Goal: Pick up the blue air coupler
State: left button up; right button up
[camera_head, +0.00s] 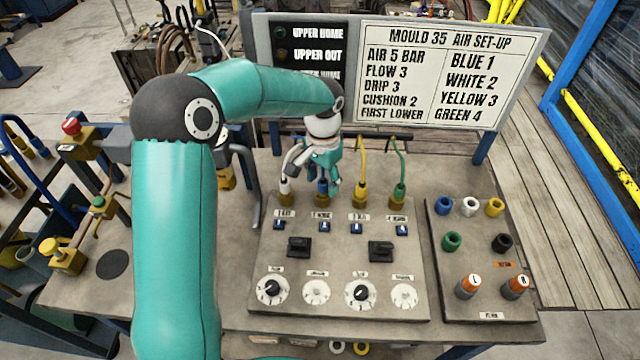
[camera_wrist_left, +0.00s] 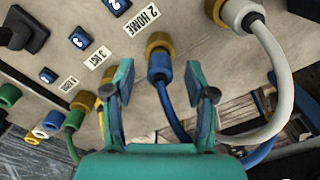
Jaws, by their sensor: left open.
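The blue air coupler (camera_head: 322,187) sits on a brass socket in the second position of the panel's back row, with a blue hose attached. In the left wrist view the blue coupler (camera_wrist_left: 160,68) shows between the fingertips, with its blue hose running back toward the palm. My left gripper (camera_head: 322,165) is open, just above and around the coupler, and partly hides it in the head view. The left wrist view shows the two fingers (camera_wrist_left: 160,85) apart on either side, with gaps visible. My right gripper is not in view.
A white coupler (camera_head: 286,186) with its hose stands close left of the blue one; yellow (camera_head: 362,187) and green (camera_head: 399,189) couplers stand to the right. A sign board (camera_head: 445,72) rises behind. Loose coloured rings, including a blue one (camera_head: 443,205), lie on the right-hand plate.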

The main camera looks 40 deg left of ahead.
pick_arm(q)
jog(key=shift+f, duration=0.6)
jog(key=c, duration=1)
grip_shut()
jog(key=shift+r, duration=0.2)
